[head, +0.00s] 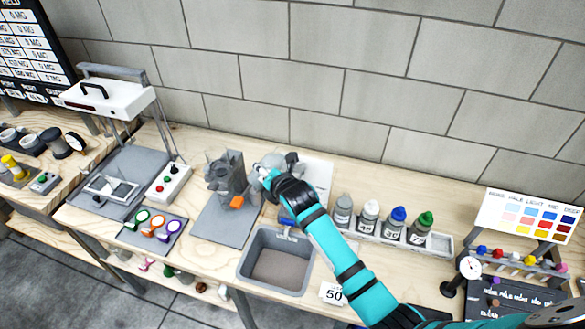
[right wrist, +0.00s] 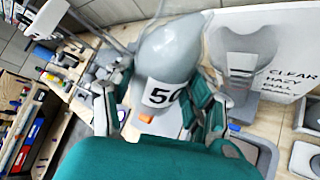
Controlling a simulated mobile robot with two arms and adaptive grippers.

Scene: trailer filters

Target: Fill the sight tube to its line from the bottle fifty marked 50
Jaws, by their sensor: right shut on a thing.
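My right gripper (head: 270,176) is shut on a grey bottle (head: 264,163) above the bench. In the right wrist view, the bottle (right wrist: 172,60) has a white label reading 50 and sits between the fingers of the gripper (right wrist: 160,115). It looks tilted. The bottle's mouth cannot be made out, nor any flow. My left gripper is not in view.
A grey apparatus with an orange part (head: 237,202) stands just left of the gripper. A grey basin (head: 246,262) is in front. Several capped bottles stand in a white rack (head: 440,247) to the right. A 50 tag (head: 333,293) is at the bench edge.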

